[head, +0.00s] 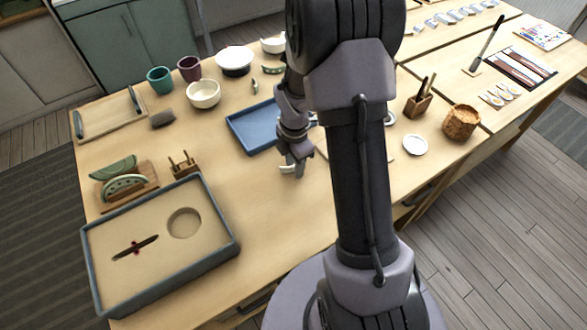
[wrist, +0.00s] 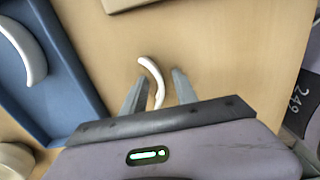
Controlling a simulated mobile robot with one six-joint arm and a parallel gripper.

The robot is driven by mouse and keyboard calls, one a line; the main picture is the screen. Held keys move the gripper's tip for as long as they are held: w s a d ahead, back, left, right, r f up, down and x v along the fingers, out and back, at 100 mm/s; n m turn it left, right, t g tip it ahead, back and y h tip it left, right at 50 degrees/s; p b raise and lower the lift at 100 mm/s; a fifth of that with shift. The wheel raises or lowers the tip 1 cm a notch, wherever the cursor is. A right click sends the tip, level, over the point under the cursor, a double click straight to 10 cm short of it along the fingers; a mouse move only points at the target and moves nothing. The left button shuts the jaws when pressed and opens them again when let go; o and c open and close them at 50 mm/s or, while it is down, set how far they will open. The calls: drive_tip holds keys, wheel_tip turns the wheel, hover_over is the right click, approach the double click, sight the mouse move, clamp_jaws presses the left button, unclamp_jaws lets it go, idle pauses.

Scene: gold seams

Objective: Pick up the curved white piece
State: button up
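A curved white piece (wrist: 155,72) lies on the bare wood table beside the blue tray. My gripper (wrist: 160,77) is open above it, with the piece showing between the two fingers, closer to the left one. The piece's lower end is close to the gripper body. I cannot tell whether a finger touches it. In the head view my gripper (head: 293,171) points down at the table, and a bit of the white piece (head: 286,169) shows by the fingertips. A second, larger curved white piece (wrist: 30,55) lies in the blue tray (wrist: 62,88).
The blue tray (head: 252,127) stands close behind my gripper. A grey-rimmed sand box (head: 236,247), a small wooden rack (head: 184,170) and green curved pieces (head: 113,166) are on the left. Cups and bowls stand at the back. The front middle of the table is clear.

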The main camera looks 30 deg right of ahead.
drive_tip(key=shift+r, duration=0.15)
clamp_jaws()
